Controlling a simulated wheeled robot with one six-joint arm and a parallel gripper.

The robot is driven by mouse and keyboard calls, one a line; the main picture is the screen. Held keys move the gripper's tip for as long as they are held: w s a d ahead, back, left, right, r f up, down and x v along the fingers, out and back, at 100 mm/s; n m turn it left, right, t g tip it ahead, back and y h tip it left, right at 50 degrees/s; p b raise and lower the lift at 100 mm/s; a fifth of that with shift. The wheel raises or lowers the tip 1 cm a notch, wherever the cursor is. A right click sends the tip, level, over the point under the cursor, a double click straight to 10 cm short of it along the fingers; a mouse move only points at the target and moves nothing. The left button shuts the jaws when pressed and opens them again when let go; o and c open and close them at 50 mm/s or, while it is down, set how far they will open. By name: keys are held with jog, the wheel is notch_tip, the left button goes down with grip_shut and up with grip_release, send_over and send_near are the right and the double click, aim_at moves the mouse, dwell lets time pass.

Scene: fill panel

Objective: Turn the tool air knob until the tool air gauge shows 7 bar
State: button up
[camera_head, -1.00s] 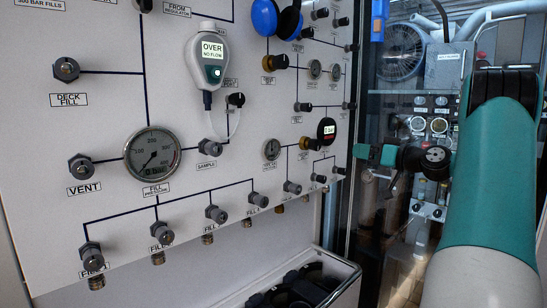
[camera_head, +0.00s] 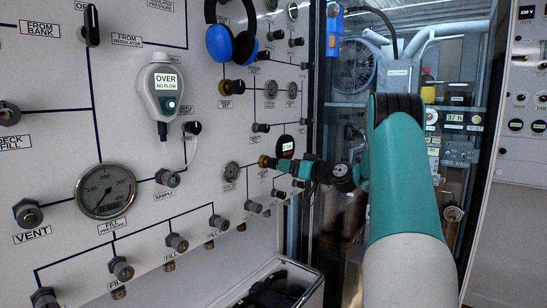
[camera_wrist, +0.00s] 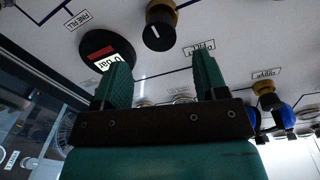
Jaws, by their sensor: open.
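A round black gauge with a red band and a lit display (camera_wrist: 108,50) is on the panel in the wrist view. Its display seems to read 0 bar, and my left finger partly covers it. It also shows in the head view (camera_head: 286,143). Beside it is a black knob with a brass collar (camera_wrist: 160,27), which also shows in the head view (camera_head: 264,162). I cannot read a tool air label. My gripper (camera_wrist: 164,65) is open and empty. Its fingertips point at the panel, and the knob appears ahead between them, apparently not gripped. The gripper also shows in the head view (camera_head: 277,165).
Another brass-collared knob (camera_head: 232,87) sits higher on the panel. Blue ear defenders (camera_head: 232,42) hang above it. A flow meter reading OVER (camera_head: 163,88) and a fill pressure gauge (camera_head: 105,191) are to the left. An open bin (camera_head: 285,285) stands below.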

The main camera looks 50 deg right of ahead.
aim_at(274, 162)
jog(key=w+p, duration=0.2)
jog(key=w, duration=0.5)
jog(key=shift+w, duration=0.2)
jog(key=shift+f, duration=0.1)
jog(key=c, duration=0.9)
